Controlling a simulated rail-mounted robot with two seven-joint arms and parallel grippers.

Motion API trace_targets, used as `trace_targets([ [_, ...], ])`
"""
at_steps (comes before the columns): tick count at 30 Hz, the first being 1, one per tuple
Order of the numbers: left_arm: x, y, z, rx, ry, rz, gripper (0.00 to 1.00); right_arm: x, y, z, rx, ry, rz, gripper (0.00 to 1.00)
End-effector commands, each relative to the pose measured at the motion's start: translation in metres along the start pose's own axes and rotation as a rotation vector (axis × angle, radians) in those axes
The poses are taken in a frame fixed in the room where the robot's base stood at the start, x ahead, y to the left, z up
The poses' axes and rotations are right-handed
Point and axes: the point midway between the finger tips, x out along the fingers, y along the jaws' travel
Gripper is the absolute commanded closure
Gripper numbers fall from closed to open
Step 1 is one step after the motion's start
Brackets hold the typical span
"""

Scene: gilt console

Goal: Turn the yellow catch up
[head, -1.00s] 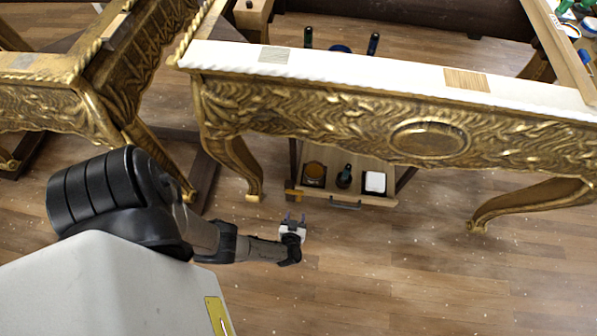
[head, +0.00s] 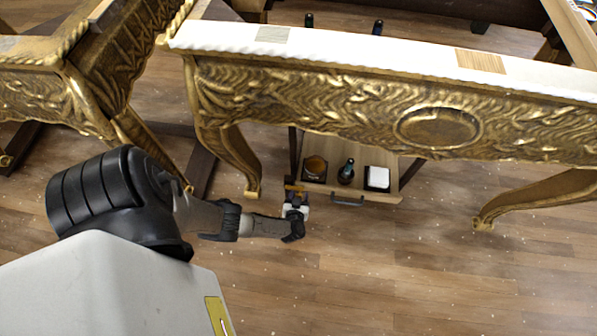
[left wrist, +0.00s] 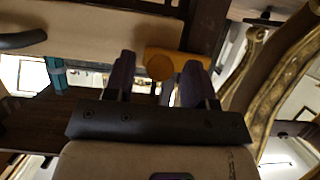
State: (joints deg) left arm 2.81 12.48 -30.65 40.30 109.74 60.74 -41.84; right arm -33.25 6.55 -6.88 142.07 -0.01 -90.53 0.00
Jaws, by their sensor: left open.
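The yellow catch (head: 293,188) sits at the left front corner of a low wooden drawer or shelf under the gilt console. In the left wrist view the catch (left wrist: 162,66) shows a round hub with an arm pointing right, lying about level. My left gripper (head: 296,204) is right in front of it. In the left wrist view the two dark fingers of my left gripper (left wrist: 160,82) are apart, one on each side of the catch's hub and arm. I cannot tell whether they touch it. My right gripper is not in view.
The gilt console (head: 330,100) stands above, with carved legs at both sides. The drawer front (head: 377,197) has a dark handle (head: 347,202). An amber jar (head: 315,167), a dark bottle (head: 347,171) and a white block (head: 378,178) stand behind it. The floor in front is clear.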

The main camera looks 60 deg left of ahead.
Motion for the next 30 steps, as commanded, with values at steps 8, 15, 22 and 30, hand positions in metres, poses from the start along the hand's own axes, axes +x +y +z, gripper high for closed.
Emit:
trace_targets([
  [8,0.000,0.000,0.000,0.000,0.000,0.000,0.74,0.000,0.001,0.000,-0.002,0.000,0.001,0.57],
  [15,0.000,0.000,0.000,0.000,0.000,0.000,0.96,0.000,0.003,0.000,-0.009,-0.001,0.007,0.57],
  [22,-0.002,0.000,-0.001,-0.025,-0.001,0.009,0.97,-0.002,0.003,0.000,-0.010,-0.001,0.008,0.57],
  [30,-0.006,-0.003,-0.008,-0.173,-0.004,0.067,0.97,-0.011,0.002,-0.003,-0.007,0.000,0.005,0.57],
])
